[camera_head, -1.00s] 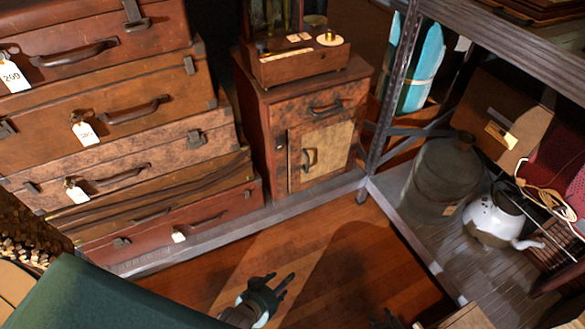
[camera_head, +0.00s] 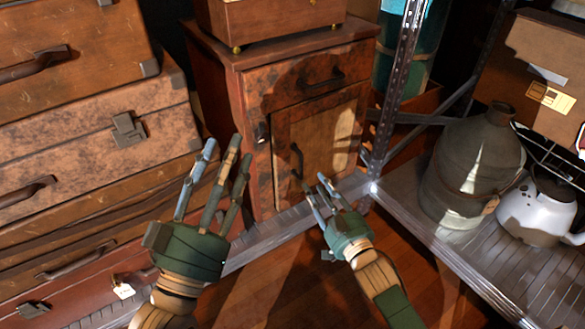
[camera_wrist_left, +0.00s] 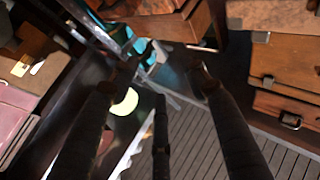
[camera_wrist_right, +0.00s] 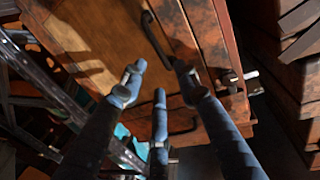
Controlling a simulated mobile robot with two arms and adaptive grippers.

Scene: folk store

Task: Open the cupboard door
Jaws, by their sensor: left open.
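The small wooden cupboard (camera_head: 258,85) stands between the suitcases and the metal shelving. Its pale-panelled door (camera_head: 335,140) looks closed, with a dark curved handle (camera_head: 296,160) on its left side. A drawer with its own handle (camera_head: 325,82) is above the door. My right gripper (camera_head: 322,190) is open and empty, its fingers just below and right of the door handle. In the right wrist view the door handle (camera_wrist_right: 155,35) lies beyond the spread fingers (camera_wrist_right: 160,82). Contact cannot be told. My left gripper (camera_head: 220,165) is open and empty, left of the cupboard front.
Stacked suitcases (camera_head: 75,130) stand close on the left. A metal shelf post (camera_head: 396,90) rises at the cupboard's right. A large dark jug (camera_head: 465,165) and a white kettle (camera_head: 540,210) are on the lower shelf. A low metal rail (camera_head: 265,238) runs before the cupboard.

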